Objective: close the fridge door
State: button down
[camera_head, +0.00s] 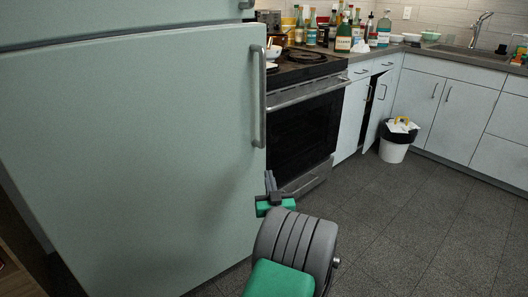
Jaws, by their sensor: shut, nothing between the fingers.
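The pale green fridge door (130,150) fills the left half of the view. Its vertical metal handle (259,95) is along its right edge. A dark seam runs between this door and the upper fridge door (90,15). I cannot clearly tell how far the lower door stands from the fridge body, which is mostly hidden behind it. My gripper (270,183) is shut and empty, just right of the door's right edge and below the handle. I cannot tell whether it touches the door.
A coil stove (300,125) stands just beyond the fridge. A lower cabinet door (377,110) hangs ajar near a white bin (394,145). Bottles (344,38) crowd the counter near a sink (470,52). The dark tiled floor (400,230) at right is clear.

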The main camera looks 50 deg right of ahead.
aim_at(263, 147)
jog(key=p+x, duration=0.2)
jog(key=x, duration=0.9)
jog(key=shift+w+d, duration=0.15)
jog(key=shift+w, duration=0.05)
